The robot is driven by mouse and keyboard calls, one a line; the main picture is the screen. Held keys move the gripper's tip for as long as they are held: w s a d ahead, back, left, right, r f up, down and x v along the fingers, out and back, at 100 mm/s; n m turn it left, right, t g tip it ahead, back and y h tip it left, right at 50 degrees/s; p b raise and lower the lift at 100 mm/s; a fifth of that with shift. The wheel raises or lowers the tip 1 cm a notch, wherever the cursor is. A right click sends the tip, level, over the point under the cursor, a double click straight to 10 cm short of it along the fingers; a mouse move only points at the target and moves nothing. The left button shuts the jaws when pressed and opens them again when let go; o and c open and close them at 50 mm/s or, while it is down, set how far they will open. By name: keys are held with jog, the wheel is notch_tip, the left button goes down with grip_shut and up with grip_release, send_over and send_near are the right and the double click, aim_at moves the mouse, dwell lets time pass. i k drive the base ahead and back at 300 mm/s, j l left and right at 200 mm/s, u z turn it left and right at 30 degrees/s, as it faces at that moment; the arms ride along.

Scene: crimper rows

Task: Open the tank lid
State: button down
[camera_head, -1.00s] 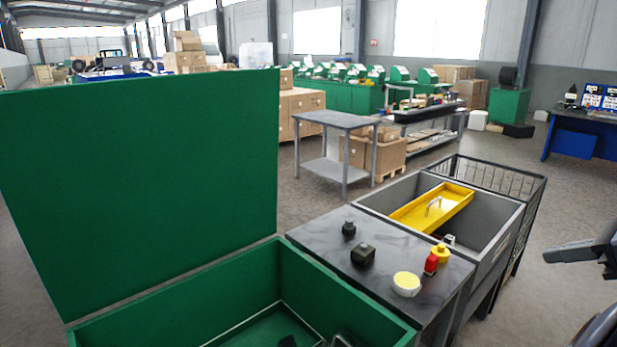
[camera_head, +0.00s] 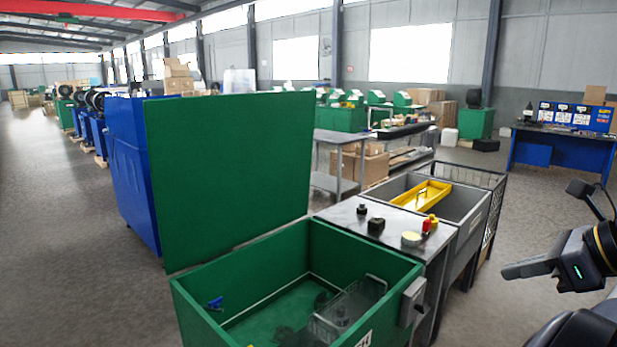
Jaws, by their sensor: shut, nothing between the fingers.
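The green tank (camera_head: 187,316) stands in the lower middle. Its green lid (camera_head: 230,175) stands upright along the back left edge, so the tank is open at the top. A wire basket (camera_head: 345,310), a small blue item (camera_head: 215,303) and dark shapes are inside it. A grey box (camera_head: 412,300) is fixed on the tank's right wall. My gripper (camera_head: 512,271) is at the right, shut and empty, well apart from the tank and lid. The tank's front is cut off by the picture's lower edge.
A grey-topped bench (camera_head: 385,238) with small dark parts, a yellow-topped pot and a red item adjoins the tank. Behind it is a grey basin (camera_head: 462,204) with a yellow tray (camera_head: 422,194). A blue cabinet (camera_head: 128,175) stands behind the lid. Floor at left is free.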

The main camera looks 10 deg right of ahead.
aim_at(230, 171)
jog(key=i+j, duration=0.1)
jog(key=j, duration=0.25)
jog(key=i+j, duration=0.1)
jog(key=j, duration=0.3)
jog(key=i+j, duration=0.1)
jog(key=j, duration=0.25)
jog(key=i+j+u, duration=0.1)
jog(key=j, duration=0.3)
jog(key=i+j, duration=0.1)
jog(key=j, duration=0.25)
jog(key=i+j, duration=0.1)
jog(key=j, duration=0.25)
jog(key=i+l, duration=0.1)
jog(key=i, duration=0.7)
jog(key=i+u, duration=0.1)
jog(key=i, duration=0.65)
